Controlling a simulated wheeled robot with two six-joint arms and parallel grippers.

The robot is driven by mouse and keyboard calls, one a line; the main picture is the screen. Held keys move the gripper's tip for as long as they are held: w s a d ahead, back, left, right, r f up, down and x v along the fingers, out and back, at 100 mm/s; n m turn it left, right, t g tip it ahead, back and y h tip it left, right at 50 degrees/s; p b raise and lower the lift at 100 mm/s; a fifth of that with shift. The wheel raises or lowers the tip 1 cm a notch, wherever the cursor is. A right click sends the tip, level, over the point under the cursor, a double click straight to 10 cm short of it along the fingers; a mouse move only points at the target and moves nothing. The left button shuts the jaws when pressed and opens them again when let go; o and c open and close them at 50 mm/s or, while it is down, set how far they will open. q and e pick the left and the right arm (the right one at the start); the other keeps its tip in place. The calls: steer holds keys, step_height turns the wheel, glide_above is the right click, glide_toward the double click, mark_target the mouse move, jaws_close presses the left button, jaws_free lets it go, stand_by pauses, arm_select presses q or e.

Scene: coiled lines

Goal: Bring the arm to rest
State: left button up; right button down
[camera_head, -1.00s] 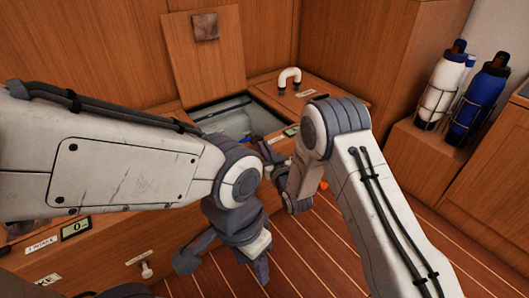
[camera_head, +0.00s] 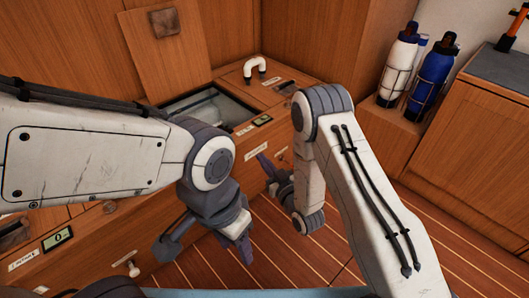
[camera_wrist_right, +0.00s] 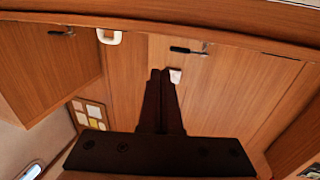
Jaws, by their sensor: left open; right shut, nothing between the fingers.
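My left gripper (camera_head: 205,246) hangs in the lower left-middle of the head view, its fingers spread apart with nothing between them. My right gripper (camera_head: 264,162) is in the middle of the head view, partly hidden by its own arm, and points toward the open hatch. In the right wrist view my right gripper (camera_wrist_right: 160,73) shows as two dark fingers pressed together, with nothing held.
An open hatch (camera_head: 205,105) in the wooden bench has its lid (camera_head: 165,45) leaning behind it. A white bent pipe (camera_head: 255,66) stands beside it. A white bottle (camera_head: 399,60) and a blue bottle (camera_head: 432,75) stand in racks at right. The striped floor (camera_head: 300,258) is clear.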

steer(key=shift+s+d, duration=0.1)
steer(key=shift+s, duration=0.05)
steer(key=s+a+r+n+g+h+p, duration=0.1)
steer(key=s+a+r+g+h+p, duration=0.3)
steer(key=r+g, duration=0.4)
steer(key=s+d+r+g+h+p, duration=0.1)
steer(key=s+d+r+g+p, duration=0.3)
steer(key=s, duration=0.6)
steer(key=s+d+r+g+h, duration=0.1)
steer(key=s+r+h, duration=0.1)
steer(key=s+r, duration=0.55)
steer(key=s+d+r+g+h+p, duration=0.1)
steer(key=s+d+r+g+p, duration=0.2)
steer(key=s, duration=0.8)
step_height(320, 180, up, 37)
steer(key=p, duration=3.5)
steer(key=shift+w+r, duration=0.1)
